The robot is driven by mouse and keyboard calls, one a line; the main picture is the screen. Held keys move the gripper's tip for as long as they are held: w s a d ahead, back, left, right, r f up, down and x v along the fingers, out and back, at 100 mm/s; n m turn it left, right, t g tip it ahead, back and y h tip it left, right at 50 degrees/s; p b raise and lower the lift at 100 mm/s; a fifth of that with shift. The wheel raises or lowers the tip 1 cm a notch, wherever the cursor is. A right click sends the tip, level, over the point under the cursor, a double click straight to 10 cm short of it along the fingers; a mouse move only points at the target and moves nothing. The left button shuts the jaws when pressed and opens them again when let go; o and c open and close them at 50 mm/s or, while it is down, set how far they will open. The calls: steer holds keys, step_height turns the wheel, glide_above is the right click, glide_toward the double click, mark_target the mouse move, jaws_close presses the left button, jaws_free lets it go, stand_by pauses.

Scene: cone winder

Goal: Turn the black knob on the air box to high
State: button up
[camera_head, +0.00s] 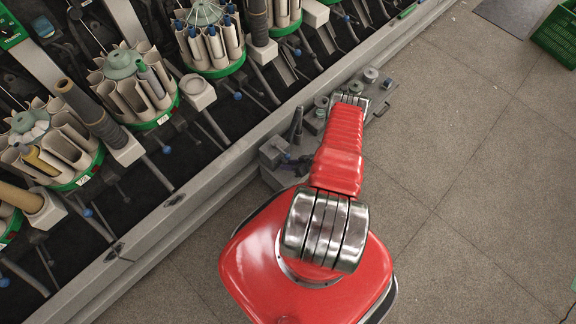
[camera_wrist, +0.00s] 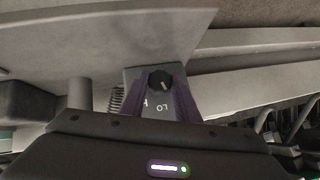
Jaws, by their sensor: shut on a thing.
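The black knob (camera_wrist: 160,79) shows in the wrist view with a light pointer mark on its face. It sits on the grey face of the air box (camera_wrist: 133,73), which carries the letters LO and a partly covered H. My gripper (camera_wrist: 160,92) has its purple fingers on either side of the knob and is shut on it. The pointer mark slants down and right in the wrist view, toward the LO side. In the head view my red arm reaches up to the machine's edge, and the knob and fingers cannot be made out there.
A long grey machine rail (camera_head: 230,140) runs diagonally beside my arm. Behind it stand several green-based holders (camera_head: 150,122) with beige tubes and cones. A green crate (camera_head: 556,38) is at the top right. The tiled floor (camera_head: 480,190) to the right is mostly clear.

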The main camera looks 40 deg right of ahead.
steer(key=shift+d+f+m+y, duration=0.15)
steer(key=shift+m+y, duration=0.3)
steer(key=shift+y, duration=0.25)
steer(key=shift+d+m+y, duration=0.1)
steer(key=shift+m+y, duration=0.35)
steer(key=shift+y, duration=0.25)
steer(key=shift+d+y, duration=0.1)
steer(key=shift+y, duration=0.2)
steer(key=o, duration=1.1)
steer(key=shift+c, duration=0.2)
steer(key=v, duration=1.3)
steer(key=shift+s, duration=0.45)
steer(key=shift+d, duration=0.1)
